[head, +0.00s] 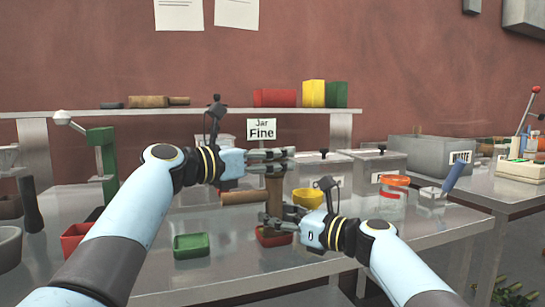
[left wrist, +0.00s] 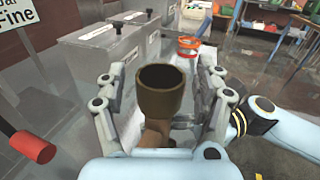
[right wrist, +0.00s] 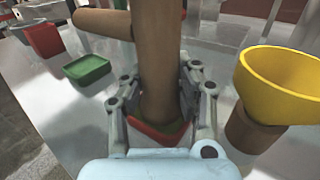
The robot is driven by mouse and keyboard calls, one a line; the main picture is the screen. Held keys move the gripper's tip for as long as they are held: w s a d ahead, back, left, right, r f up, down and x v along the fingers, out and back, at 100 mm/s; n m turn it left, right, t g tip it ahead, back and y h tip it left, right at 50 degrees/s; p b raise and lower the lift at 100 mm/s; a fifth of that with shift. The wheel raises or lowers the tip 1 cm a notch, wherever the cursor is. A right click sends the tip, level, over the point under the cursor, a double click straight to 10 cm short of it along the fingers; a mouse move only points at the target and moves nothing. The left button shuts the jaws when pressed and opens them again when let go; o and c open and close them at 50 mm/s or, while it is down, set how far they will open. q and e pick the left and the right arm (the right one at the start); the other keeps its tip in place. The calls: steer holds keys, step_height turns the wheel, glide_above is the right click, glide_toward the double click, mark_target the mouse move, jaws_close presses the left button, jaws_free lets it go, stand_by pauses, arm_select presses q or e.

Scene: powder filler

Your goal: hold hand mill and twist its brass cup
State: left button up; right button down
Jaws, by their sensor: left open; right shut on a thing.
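The hand mill (head: 274,190) stands upright as a brown wooden body, also filling the middle of the right wrist view (right wrist: 158,60). My right gripper (head: 268,222) is shut on the lower part of its body. The mill's brass cup (left wrist: 160,92) shows from above in the left wrist view, dark inside, at the top of the mill. My left gripper (head: 290,160) is open, with its fingers on either side of the cup and gaps between. In the head view the left fingers hide the cup.
A red tray (head: 270,240) lies under the mill. A yellow bowl (right wrist: 285,80) on a brown stand is close to the right gripper. A green tray (head: 192,250) sits on the bench at left. Grey lidded bins (head: 325,168) and a "Jar Fine" sign (head: 262,129) stand behind.

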arm_select(q)
steer(key=shift+w+d, duration=0.15)
steer(key=c, duration=1.2)
steer(key=shift+m+g+h, duration=0.7)
steer(key=shift+g, duration=0.3)
steer(key=o, duration=1.2)
